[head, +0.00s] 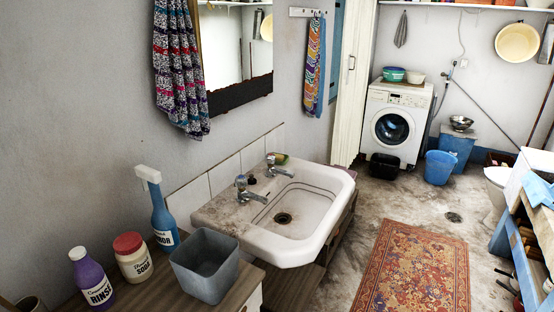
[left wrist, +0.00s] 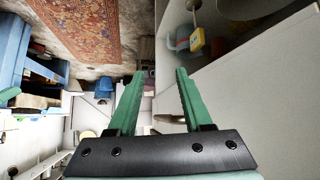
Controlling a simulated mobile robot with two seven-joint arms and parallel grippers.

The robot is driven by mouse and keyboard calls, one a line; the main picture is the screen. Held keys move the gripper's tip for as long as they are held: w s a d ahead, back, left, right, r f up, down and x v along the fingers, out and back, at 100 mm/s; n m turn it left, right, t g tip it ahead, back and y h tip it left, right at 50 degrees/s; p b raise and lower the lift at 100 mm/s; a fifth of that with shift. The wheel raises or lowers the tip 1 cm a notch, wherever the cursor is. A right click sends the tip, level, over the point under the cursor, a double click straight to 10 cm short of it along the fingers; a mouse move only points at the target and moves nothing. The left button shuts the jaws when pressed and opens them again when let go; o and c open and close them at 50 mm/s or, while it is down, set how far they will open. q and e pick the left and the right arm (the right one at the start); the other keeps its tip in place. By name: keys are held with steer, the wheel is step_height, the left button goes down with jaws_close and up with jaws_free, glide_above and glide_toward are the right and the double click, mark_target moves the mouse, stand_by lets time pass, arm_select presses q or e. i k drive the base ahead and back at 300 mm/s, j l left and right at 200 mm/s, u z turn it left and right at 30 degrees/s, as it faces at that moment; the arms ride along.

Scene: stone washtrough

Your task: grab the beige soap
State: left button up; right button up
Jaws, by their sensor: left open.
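I cannot make out a beige soap for certain in either view. In the head view, a small yellow-green item (head: 280,158) lies on the back rim of the white sink (head: 318,190), behind a tap; I cannot tell whether it is soap or a sponge. My left gripper (left wrist: 160,73) shows in the left wrist view with its two green fingers apart and nothing between them. No gripper shows in the head view, so its distance from the sink cannot be read there.
A patterned rug (head: 415,265) covers the floor. A washing machine (head: 394,122) stands at the back.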

mark_target(279, 157)
steer(key=k+l+z, duration=0.15)
steer(key=k+z, duration=0.3)
steer(key=k, duration=0.2)
steer(key=i+z, duration=0.25)
steer(key=z, duration=0.15)
steer(key=i+z, duration=0.35)
steer(key=i+j, duration=0.15)
steer(key=i, duration=0.5)
steer(key=i+j, duration=0.15)
steer(key=i, duration=0.45)
steer(key=i+j, duration=0.1)
steer(key=i, duration=2.7)
steer(key=i+u, duration=0.3)
steer(key=u, duration=0.15)
steer(key=i+l+u, duration=0.25)
steer(key=u, duration=1.75)
steer(key=i+l, duration=0.05)
steer(key=l, duration=0.05)
